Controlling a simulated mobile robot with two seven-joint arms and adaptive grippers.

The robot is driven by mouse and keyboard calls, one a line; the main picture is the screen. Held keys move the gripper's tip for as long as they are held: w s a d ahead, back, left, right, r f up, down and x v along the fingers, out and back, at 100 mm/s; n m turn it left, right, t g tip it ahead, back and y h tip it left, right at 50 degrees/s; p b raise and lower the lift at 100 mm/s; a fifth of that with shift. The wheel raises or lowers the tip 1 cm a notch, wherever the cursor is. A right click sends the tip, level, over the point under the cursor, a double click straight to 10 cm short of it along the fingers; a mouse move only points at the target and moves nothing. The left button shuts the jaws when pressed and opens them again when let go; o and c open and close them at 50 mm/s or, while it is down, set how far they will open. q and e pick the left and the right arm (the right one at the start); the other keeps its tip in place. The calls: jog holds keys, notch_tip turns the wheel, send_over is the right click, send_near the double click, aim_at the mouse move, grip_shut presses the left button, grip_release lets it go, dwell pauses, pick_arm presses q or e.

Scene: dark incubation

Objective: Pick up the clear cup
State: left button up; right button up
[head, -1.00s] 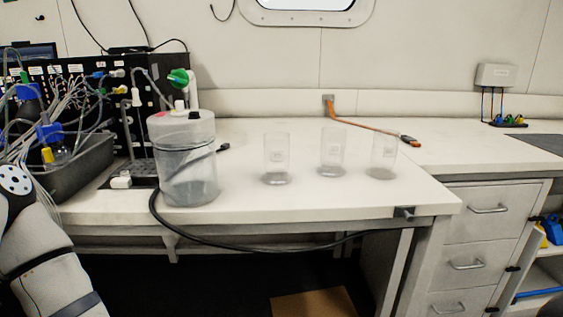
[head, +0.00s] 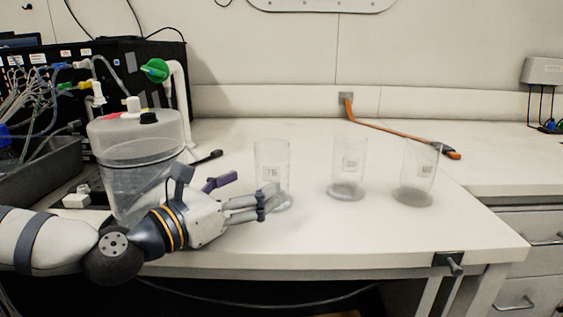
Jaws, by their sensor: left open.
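Three clear cups stand upright in a row on the white bench. The left clear cup (head: 272,160) bears a label that seems to read 76. My left gripper (head: 248,195) is open and empty, pointing right. Its fingertips are at the lower part of the left cup and hide some of its base. I cannot tell whether they touch it. My right gripper is not in view.
A large clear canister (head: 140,165) stands left, behind my left arm. A black rack with cables (head: 60,80) is at the far left. An orange-handled tool (head: 400,132) lies behind the cups. A clamp (head: 450,261) sits on the bench's front edge. Bench space in front of the cups is clear.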

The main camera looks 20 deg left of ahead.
aim_at(275, 173)
pick_arm(q)
jog(key=x, duration=0.6)
jog(key=shift+w+d, duration=0.3)
jog(key=shift+r, duration=0.1)
jog(key=c, duration=1.3)
